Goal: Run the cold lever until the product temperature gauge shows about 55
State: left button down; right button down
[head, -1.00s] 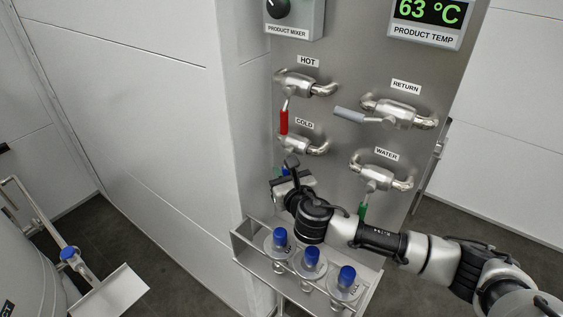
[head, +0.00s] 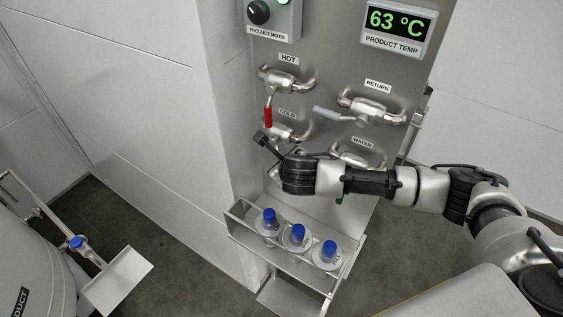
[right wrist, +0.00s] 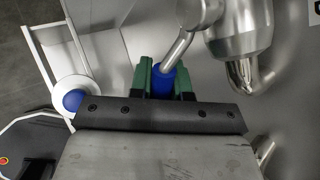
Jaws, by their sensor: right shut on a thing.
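The product temperature gauge (head: 397,24) reads 63 °C at the top right of the panel. The cold valve (head: 285,132) sits below the COLD label, partly hidden by my right arm. In the right wrist view the cold lever's blue handle (right wrist: 163,82) lies between the green fingers of my right gripper (right wrist: 164,78), which is shut on it. Its metal stem runs up to the valve body. In the head view my right gripper (head: 268,145) is at the cold valve, with its fingers mostly hidden. My left gripper is not in view.
The hot valve with its red lever (head: 269,115) is just above the cold valve. The return valve's grey lever (head: 333,114) is to the right, and the water valve (head: 355,157) is partly behind my arm. A rack (head: 233,229) with blue-capped bottles (head: 297,238) stands below.

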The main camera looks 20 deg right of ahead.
jog(key=shift+s+d+r+n+g+h, duration=0.3)
jog(key=shift+s+r+g+h, duration=0.1)
jog(key=shift+g, duration=0.4)
jog(key=c, duration=1.1)
grip_release()
jog(key=shift+r, duration=0.1)
jog(key=shift+b+v, duration=1.35)
jog(key=shift+v, duration=3.95)
jog(key=shift+a, duration=0.1)
